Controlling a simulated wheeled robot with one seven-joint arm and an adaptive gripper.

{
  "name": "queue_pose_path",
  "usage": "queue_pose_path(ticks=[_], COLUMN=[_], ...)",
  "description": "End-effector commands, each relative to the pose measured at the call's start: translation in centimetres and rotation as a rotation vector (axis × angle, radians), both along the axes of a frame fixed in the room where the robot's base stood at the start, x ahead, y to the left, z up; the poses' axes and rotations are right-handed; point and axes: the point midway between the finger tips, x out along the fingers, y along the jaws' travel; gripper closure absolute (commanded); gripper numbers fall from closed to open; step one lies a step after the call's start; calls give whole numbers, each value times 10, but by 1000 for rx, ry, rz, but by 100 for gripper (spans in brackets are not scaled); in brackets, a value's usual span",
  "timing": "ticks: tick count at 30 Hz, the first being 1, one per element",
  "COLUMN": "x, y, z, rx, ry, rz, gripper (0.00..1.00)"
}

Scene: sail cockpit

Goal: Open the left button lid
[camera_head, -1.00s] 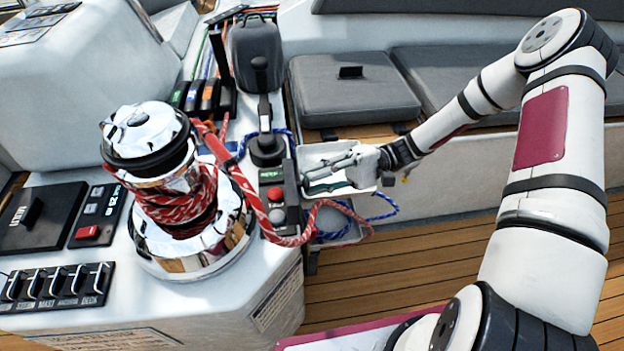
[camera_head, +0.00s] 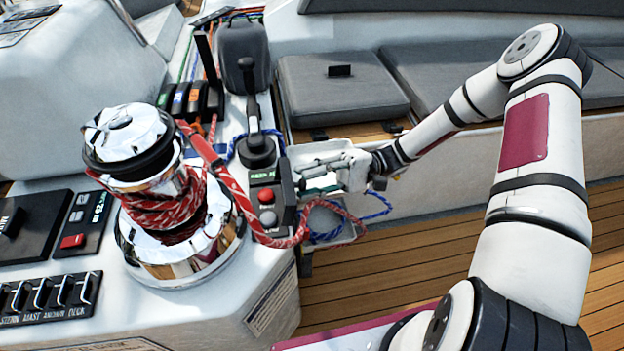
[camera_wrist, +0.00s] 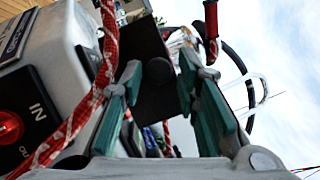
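A black button panel (camera_head: 262,182) stands on the console, with a red button (camera_head: 266,196) above a grey one (camera_head: 268,217). I cannot clearly make out a separate lid on it. My gripper (camera_head: 303,177) is just right of this panel, its fingers pointing left. In the wrist view, my gripper's (camera_wrist: 160,72) teal fingers are spread apart. A black surface (camera_wrist: 155,103) shows between and beyond them, with no clear contact. A red button (camera_wrist: 9,127) beside "IN" and "OUT" lettering shows at the left edge there.
A chrome winch (camera_head: 180,240) wrapped in red rope stands left of the panel. The red rope (camera_head: 235,190) runs past the panel, close to my gripper. A black lever (camera_head: 252,110) rises behind it. Grey seat cushions (camera_head: 340,88) lie behind; wooden deck (camera_head: 400,255) is clear in front.

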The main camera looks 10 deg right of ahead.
Motion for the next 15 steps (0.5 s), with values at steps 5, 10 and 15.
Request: queue_pose_path(ticks=[5, 10, 15], x=[0, 5, 16], y=[-1, -13, -42], z=[0, -4, -14], rx=[0, 0, 0], ry=[0, -1, -1], rz=[0, -2, -4], gripper=[71, 71, 71])
